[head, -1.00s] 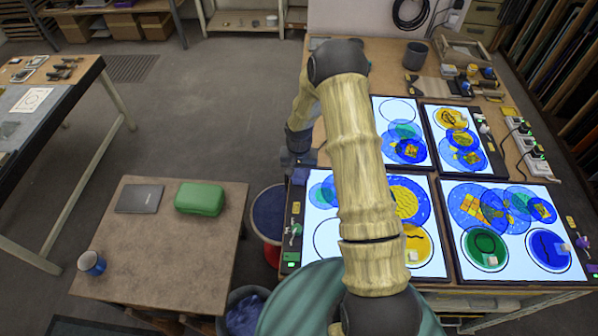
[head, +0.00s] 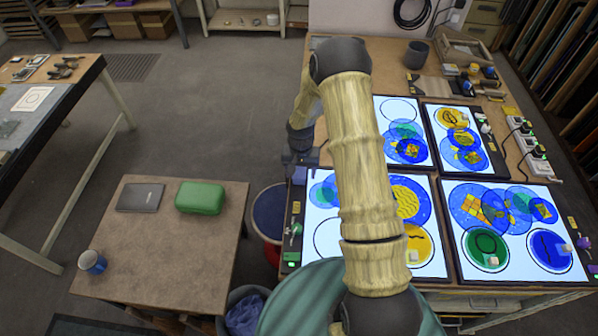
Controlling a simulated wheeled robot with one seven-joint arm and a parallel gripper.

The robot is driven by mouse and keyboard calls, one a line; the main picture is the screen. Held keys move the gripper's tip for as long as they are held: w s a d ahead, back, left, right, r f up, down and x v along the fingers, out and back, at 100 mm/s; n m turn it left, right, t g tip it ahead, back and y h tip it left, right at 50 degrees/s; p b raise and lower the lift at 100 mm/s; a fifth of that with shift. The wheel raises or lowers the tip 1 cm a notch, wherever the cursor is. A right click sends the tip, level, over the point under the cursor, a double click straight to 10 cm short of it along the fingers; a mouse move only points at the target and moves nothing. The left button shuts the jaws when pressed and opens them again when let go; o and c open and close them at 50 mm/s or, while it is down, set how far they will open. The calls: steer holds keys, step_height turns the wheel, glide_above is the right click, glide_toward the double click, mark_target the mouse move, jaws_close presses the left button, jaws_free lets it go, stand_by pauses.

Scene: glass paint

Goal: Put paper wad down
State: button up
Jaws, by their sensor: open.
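My gripper (head: 300,163) is at the left edge of the worktable, low beside the upper left corner of the front left light panel (head: 323,262). It looks small and dark, and my arm crosses in front of the panels. Its jaws are open. A small blue piece (head: 299,176) lies just below the gripper at the panel's corner; I cannot tell whether they touch. I cannot make out a paper wad for certain. Small pale lumps sit on the front panels, one on the yellow disc (head: 413,256) and one on the green disc (head: 493,260).
Further light panels with blue and yellow glass discs cover the worktable (head: 330,45). A dark cup (head: 416,55) stands at the back. Bins stand between.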

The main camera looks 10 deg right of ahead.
mark_target(300, 172)
step_height(300, 172, up, 12)
steer(key=b, duration=0.3)
steer(key=shift+a+f, duration=0.15)
steer(key=shift+a, duration=0.05)
steer(key=shift+w, duration=0.1)
steer(key=s+r+n+t, duration=0.1)
steer(key=s+r, duration=0.4)
steer(key=s, duration=0.5)
steer(key=s+r+n+t, duration=0.1)
steer(key=s+r, duration=0.3)
steer(key=s, duration=0.7)
steer(key=shift+r+n+t, duration=0.3)
steer(key=shift+r+n, duration=0.05)
steer(key=shift+n, duration=0.45)
steer(key=c, duration=0.5)
steer(key=shift+c, duration=0.4)
